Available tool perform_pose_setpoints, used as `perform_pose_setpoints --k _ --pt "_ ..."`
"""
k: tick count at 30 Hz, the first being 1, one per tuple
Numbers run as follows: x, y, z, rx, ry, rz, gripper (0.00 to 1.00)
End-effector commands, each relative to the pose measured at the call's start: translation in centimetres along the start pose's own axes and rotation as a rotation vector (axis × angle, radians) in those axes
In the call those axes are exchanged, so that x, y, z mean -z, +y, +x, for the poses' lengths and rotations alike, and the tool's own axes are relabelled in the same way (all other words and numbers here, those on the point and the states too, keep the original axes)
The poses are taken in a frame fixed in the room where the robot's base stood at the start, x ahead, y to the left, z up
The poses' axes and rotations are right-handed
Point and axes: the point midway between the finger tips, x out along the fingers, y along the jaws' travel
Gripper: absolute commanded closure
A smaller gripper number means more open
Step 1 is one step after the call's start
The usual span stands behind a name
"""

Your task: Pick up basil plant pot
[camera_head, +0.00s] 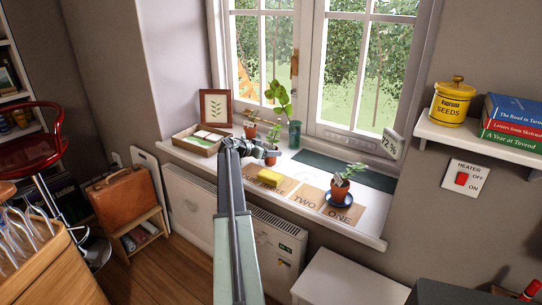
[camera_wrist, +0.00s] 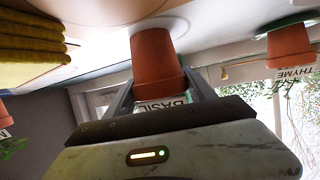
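The basil pot is a terracotta pot (camera_wrist: 155,60) with a label reading BASIL, seen upside down in the wrist view. Its base is against a pale round surface. In the head view the pot (camera_head: 271,157) stands on the windowsill just right of my gripper (camera_head: 250,150). In the wrist view my gripper's (camera_wrist: 158,85) two fingers lie on either side of the pot, close to its walls. Whether they press on it cannot be told. The gripper body hides most of the basil leaves.
A thyme pot (camera_wrist: 290,45) stands nearby, near a tall plant in a green vase (camera_head: 294,134). Another potted plant (camera_head: 340,189) stands on a blue saucer to the right. A seed tray (camera_head: 202,139) and a frame (camera_head: 215,108) are left.

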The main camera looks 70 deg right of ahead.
Motion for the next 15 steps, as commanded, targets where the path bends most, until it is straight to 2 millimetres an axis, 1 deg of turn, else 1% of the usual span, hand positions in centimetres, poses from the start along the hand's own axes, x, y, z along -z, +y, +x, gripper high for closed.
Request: perform_pose_setpoints --k 2,9,11,15 --pt "0.0 0.0 0.0 0.0 0.001 0.0 0.9" --pt "0.1 0.0 -0.1 0.0 0.001 0.0 0.9" --pt "0.4 0.0 -0.2 0.0 0.001 0.0 0.9" --pt "1.7 -0.1 -0.8 0.001 0.001 -0.001 0.9"
